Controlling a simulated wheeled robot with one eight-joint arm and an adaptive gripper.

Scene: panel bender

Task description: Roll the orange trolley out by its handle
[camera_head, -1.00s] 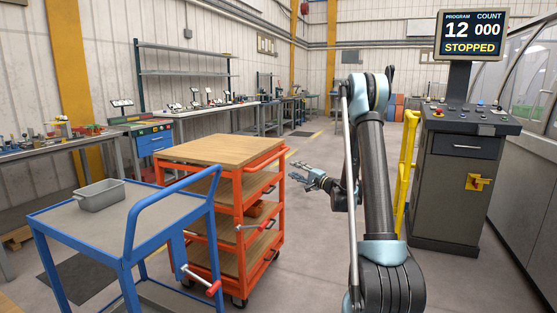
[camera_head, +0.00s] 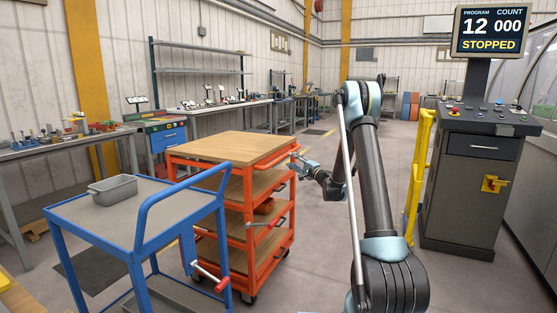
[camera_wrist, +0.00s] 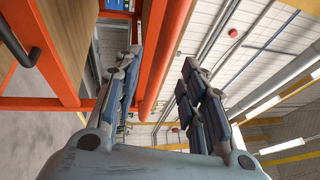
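The orange trolley (camera_head: 231,183) has wooden shelves and stands behind a blue cart. Its orange handle (camera_head: 276,157) runs along the upper right side of the trolley. My gripper (camera_head: 297,161) is beside this handle, at about its height. In the wrist view the two fingers are spread apart, and my gripper (camera_wrist: 166,88) is open. The orange handle tube (camera_wrist: 167,55) shows in the gap between the fingers, nearer the left one. I cannot tell whether either finger touches it.
The blue cart (camera_head: 92,216) with a grey bin (camera_head: 113,190) stands close in front of the trolley, at left. A yellow rail (camera_head: 418,175) and a control cabinet (camera_head: 472,190) are at right. Workbenches line the back wall.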

